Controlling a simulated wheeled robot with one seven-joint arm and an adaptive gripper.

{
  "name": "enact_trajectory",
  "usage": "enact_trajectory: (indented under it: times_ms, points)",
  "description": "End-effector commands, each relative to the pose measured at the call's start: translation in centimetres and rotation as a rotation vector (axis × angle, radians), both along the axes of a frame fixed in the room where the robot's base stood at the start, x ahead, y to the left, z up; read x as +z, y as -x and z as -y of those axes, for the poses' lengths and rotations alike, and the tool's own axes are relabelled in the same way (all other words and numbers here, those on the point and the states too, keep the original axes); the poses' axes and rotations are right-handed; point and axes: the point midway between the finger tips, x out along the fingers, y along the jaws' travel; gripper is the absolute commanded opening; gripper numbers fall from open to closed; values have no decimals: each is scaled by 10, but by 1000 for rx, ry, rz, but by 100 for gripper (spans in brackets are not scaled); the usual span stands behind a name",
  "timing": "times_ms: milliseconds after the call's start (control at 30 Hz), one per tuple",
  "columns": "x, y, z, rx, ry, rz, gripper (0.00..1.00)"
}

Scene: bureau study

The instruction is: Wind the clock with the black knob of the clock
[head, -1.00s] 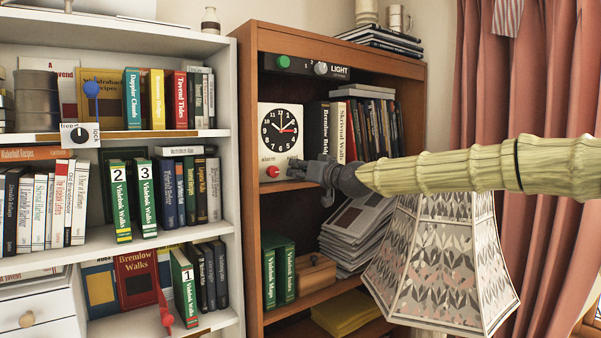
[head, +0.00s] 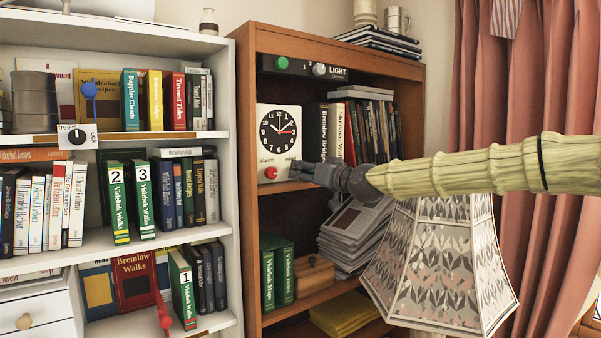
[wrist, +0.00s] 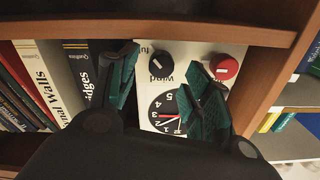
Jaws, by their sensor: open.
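The clock (head: 278,134) has a white square case and a black dial, and stands on a shelf of the brown bookcase. In the wrist view the clock (wrist: 150,95) appears upside down. Its black knob (wrist: 160,68), with a white pointer line and a "wind" label, lies between my open fingers, apparently touching neither. The red knob (wrist: 224,68) is outside the finger on the right; it also shows in the head view (head: 271,173). My gripper (head: 297,170) is open at the clock's lower right and hides the black knob there. It also shows in the wrist view (wrist: 164,62).
Books (head: 330,131) stand close to the right of the clock. A shelf edge (wrist: 150,31) runs close to the fingers. A patterned lampshade (head: 440,265) hangs below my arm. A light panel (head: 303,68) is above the clock.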

Motion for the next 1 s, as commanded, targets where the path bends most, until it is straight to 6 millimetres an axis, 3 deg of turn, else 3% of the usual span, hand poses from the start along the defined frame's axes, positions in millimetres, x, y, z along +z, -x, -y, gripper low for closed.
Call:
enact_trajectory:
  times_ms: [300,500,1000]
  points:
    - [1,47,35,-1,-2,1,49]
    - [1,64,49,-1,-2,1,49]
    - [-3,69,51,-1,0,-3,49]
